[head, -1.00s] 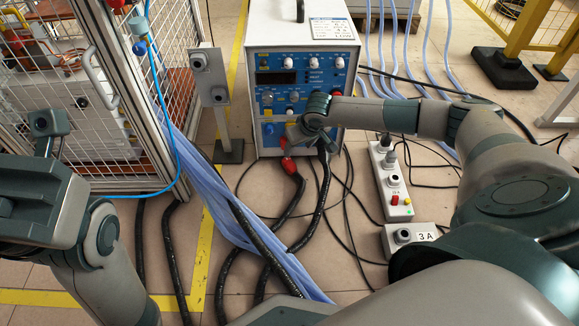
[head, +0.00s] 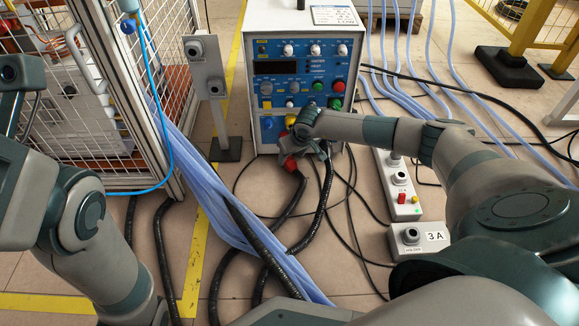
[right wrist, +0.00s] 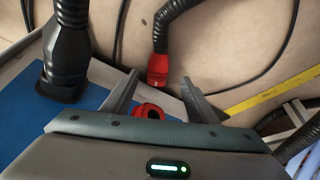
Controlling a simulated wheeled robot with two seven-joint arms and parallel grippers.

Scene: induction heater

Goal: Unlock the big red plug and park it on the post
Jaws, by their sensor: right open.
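The red plug (head: 289,163) on a thick black cable is low in front of the heater's front panel (head: 315,75). In the right wrist view the plug (right wrist: 158,68) is beyond the fingers, with a visible gap between it and a red ring (right wrist: 148,111) on the panel side. I cannot tell if these are joined. My right gripper (right wrist: 160,97) is open, with the red ring between and below its fingers and nothing gripped. In the head view its fingers are mostly hidden. The grey post (head: 208,80) with a dark round socket stands left of the heater. My left gripper's fingers are out of view.
A black plug (right wrist: 68,60) and its cable are beside my right gripper. A wire cage (head: 110,150) stands at left. Pale blue hoses (head: 215,205) and black cables cross the floor. A grey switch strip (head: 400,185) and a box marked 3 A (head: 412,240) lie at right.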

